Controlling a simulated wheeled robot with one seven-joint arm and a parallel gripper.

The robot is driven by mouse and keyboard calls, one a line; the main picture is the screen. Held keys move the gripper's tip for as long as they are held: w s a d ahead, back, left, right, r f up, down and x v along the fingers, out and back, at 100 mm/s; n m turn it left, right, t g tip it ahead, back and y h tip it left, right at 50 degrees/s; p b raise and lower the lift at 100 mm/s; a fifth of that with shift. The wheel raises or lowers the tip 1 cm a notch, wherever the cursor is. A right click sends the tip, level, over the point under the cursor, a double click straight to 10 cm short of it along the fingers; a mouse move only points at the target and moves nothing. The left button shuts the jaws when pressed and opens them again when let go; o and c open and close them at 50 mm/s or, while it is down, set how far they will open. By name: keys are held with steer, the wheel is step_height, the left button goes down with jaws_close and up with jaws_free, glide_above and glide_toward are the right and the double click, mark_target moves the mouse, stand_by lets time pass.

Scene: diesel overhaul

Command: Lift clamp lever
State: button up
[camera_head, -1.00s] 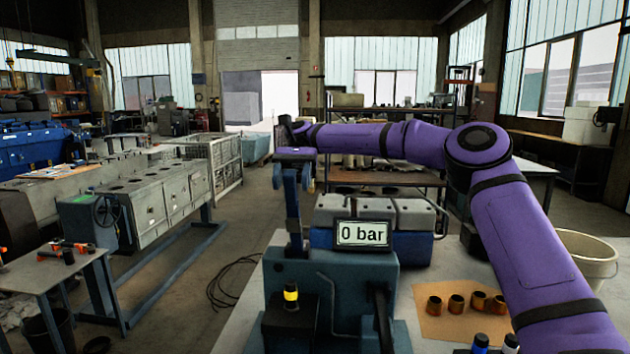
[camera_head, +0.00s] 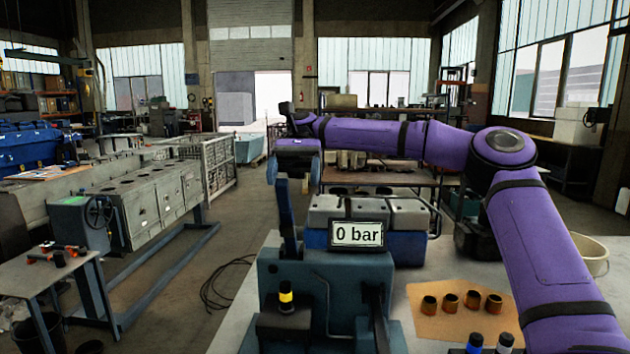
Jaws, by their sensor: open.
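The blue-grey test bench (camera_head: 325,285) stands in front of me with a "0 bar" display (camera_head: 357,234). An upright dark blue bar (camera_head: 288,225) rises from its left part; it looks like the lever, though I cannot be sure. My gripper (camera_head: 296,170), at the end of my purple arm, is open at the top of this bar. Its blue-grey fingers hang on either side, and I cannot tell whether they touch the bar. A black cylinder with a yellow band (camera_head: 287,293) stands on a block at the bench's front left.
Several brass bushings (camera_head: 472,299) lie on brown card (camera_head: 440,318) to the right. Two small bottles (camera_head: 490,341) stand at the front edge. An engine block (camera_head: 372,222) sits behind the bench. A bucket (camera_head: 590,254) is at right. The floor at left has a coiled cable (camera_head: 222,282).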

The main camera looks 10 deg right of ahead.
steer(key=s, duration=0.3)
steer(key=s+d+r, duration=0.1)
steer(key=s, duration=0.3)
steer(key=s+d, duration=0.1)
steer(key=s, duration=0.2)
steer(key=shift+s+d+r, duration=0.1)
steer(key=shift+s+r, duration=0.05)
steer(key=shift+r, duration=0.05)
steer(key=shift+c, duration=0.4)
steer(key=shift+c, duration=0.2)
